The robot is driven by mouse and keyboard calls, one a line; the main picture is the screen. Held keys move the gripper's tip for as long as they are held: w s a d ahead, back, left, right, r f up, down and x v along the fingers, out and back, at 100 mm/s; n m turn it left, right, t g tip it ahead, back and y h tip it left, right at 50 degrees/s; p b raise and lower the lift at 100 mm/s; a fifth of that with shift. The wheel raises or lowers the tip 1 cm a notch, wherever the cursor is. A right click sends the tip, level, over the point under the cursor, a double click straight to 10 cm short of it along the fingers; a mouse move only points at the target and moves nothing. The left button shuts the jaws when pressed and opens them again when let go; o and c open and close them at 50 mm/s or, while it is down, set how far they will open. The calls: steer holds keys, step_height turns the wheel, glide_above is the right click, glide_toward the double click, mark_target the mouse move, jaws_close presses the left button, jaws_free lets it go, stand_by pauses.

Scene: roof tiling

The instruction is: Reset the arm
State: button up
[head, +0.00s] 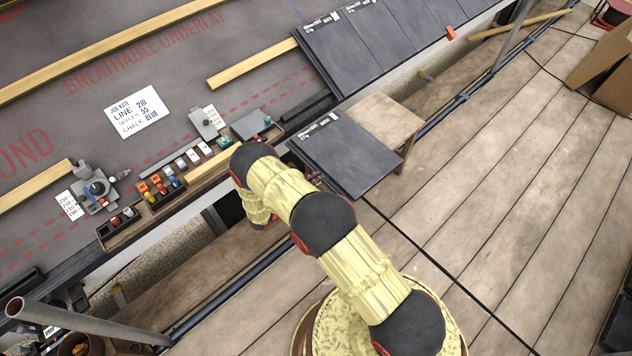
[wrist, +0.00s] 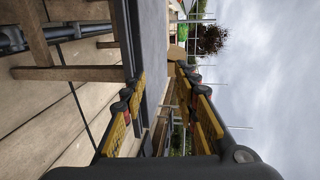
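My arm reaches up from the bottom of the head view and bends near the slate. Its gripper is mostly hidden behind the arm there. In the wrist view my gripper (wrist: 158,82) has its two yellow-and-black fingers apart, with background showing between them and nothing held. A dark slate (head: 347,152) lies on a small wooden stand (head: 388,118), just right of the arm's bend. In the wrist view a dark edge passes close to the left finger; I cannot tell whether they touch.
Laid slates (head: 375,40) cover the upper roof edge. A wooden tray (head: 120,228) of coloured pieces, a job note (head: 137,111) and battens (head: 250,65) lie on the underlay. A grey pole (head: 85,322) stands lower left.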

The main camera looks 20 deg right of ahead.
step_height(320, 180, up, 5)
steer(key=p, duration=0.2)
steer(key=shift+f+p, duration=0.1)
steer(key=shift+p, duration=0.3)
stand_by(0.3)
